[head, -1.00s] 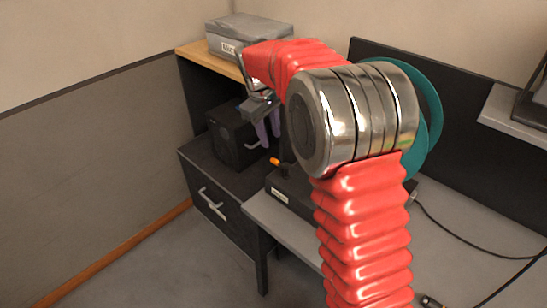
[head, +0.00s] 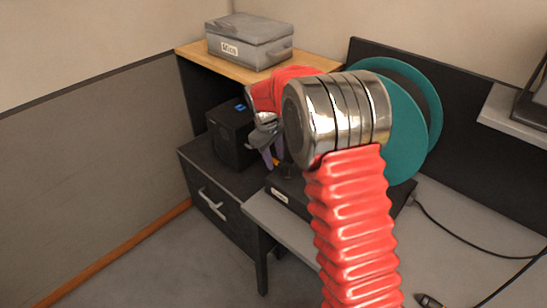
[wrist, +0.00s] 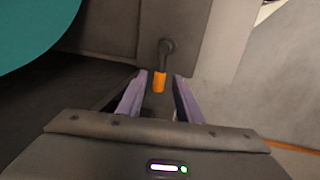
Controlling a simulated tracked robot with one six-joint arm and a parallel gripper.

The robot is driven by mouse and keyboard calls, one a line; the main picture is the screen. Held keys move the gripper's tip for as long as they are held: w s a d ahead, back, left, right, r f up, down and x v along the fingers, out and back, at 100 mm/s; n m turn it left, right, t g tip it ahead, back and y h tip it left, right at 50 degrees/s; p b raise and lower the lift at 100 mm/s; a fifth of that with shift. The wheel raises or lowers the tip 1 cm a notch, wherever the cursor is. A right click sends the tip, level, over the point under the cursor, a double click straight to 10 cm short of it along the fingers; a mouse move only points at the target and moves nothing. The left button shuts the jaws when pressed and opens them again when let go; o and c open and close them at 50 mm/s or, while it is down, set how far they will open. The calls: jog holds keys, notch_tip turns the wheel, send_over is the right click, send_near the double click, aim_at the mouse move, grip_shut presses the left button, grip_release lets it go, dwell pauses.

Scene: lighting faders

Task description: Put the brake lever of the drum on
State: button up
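The brake lever (wrist: 161,78) is a dark arm with an orange grip, seen in the wrist view on the dark base. It points down the picture from a round pivot. The teal drum (head: 408,125) stands on the black base (head: 292,203), partly behind my arm; it also shows at the top left of the wrist view (wrist: 32,28). My gripper (wrist: 160,88) has two purple fingers, open, with gaps either side of the orange grip. The grip lies near and between the fingertip lines; I cannot tell its depth. In the head view my gripper (head: 268,157) hides the lever.
A black box (head: 232,140) stands on the dark drawer cabinet (head: 212,200) left of my gripper. A grey labelled case (head: 248,42) sits on the wooden shelf (head: 195,52). The grey desk (head: 450,235) has cables at right. A dark panel (head: 470,125) stands behind the drum.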

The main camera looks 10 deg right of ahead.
jog(key=shift+c, duration=0.6)
grip_shut()
jog(key=shift+a, duration=0.1)
